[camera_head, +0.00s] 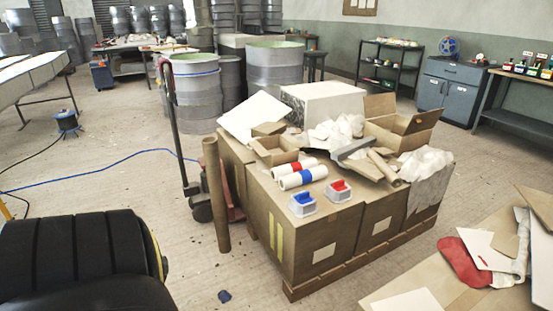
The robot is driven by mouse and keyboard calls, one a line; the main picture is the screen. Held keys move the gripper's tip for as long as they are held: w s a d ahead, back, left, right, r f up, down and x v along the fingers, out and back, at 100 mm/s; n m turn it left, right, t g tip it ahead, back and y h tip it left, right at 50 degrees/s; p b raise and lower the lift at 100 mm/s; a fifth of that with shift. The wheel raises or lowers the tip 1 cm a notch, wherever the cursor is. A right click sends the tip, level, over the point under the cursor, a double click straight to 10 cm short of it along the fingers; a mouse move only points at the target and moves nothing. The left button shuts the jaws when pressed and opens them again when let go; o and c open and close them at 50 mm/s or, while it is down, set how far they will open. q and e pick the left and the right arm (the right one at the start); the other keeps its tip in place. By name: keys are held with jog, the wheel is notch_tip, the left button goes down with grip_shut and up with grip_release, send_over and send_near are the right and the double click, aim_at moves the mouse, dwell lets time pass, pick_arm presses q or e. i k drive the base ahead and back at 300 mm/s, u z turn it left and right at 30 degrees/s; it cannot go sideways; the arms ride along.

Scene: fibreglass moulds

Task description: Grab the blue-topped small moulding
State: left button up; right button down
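The blue-topped small moulding (303,205) sits upright on the near left part of the top of the stacked cardboard boxes (312,228). It has a pale grey base and a blue upper part. A similar red-topped moulding (339,191) stands just to its right, apart from it by a narrow gap. Neither gripper shows in the head view, and nothing is touching the blue-topped moulding.
White rolls with blue (303,178) and red bands lie behind the mouldings. An open carton (274,151) and crumpled paper (335,132) are farther back. A brown tube (215,195) stands left of the boxes. A cluttered table (460,290) is at lower right. Floor at left is mostly clear.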

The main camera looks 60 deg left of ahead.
aim_at(303, 204)
jog(key=u, duration=1.6)
